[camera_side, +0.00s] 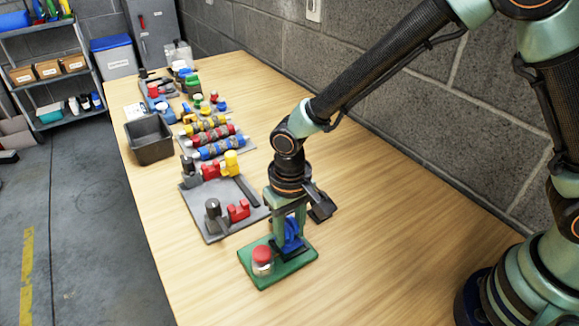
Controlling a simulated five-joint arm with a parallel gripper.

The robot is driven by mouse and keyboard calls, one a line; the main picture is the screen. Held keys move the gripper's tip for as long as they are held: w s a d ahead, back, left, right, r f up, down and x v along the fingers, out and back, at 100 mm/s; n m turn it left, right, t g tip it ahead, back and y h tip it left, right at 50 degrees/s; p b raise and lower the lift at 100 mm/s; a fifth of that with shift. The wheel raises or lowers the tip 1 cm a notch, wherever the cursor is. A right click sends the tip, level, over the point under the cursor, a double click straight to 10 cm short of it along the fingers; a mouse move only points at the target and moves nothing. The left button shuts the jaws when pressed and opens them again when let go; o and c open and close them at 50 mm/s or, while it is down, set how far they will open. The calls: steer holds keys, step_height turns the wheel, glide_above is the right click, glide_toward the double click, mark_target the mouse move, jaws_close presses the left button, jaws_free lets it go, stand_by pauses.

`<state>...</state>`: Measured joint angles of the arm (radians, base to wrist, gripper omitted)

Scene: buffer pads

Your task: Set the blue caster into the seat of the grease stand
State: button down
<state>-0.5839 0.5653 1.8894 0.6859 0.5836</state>
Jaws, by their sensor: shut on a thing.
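The blue caster (292,230) is between the jaws of my gripper (290,238), which is shut on it and points down. The grease stand (290,270) is a green plate near the front of the table, with a red-capped clear jar (262,261) at its left. The caster is over the right part of the plate, just above or at a dark part there. The seat is largely hidden by my gripper and the caster. I cannot tell whether the caster touches it.
A grey fixture plate (219,226) with red blocks and dark posts lies to the left and behind. Beyond it are yellow, red and blue rollers (215,148), a dark bin (149,139) and several small items. The table is clear at right, up to the block wall.

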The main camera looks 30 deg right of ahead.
mark_target(290, 225)
steer(key=shift+f, duration=0.45)
steer(key=shift+c, duration=2.1)
jaws_free()
steer(key=shift+r, duration=0.1)
step_height(290, 225, up, 11)
steer(key=shift+f, duration=0.1)
steer(key=shift+d+r, duration=0.1)
steer(key=shift+r, duration=0.5)
steer(key=s+d+r+t, duration=0.2)
steer(key=d+r, duration=0.3)
steer(key=d, duration=0.6)
steer(key=s+d+r+t, duration=0.3)
steer(key=d+r, duration=0.2)
steer(key=d, duration=0.6)
steer(key=shift+s+d+t, duration=0.15)
steer(key=shift+s+t, duration=0.15)
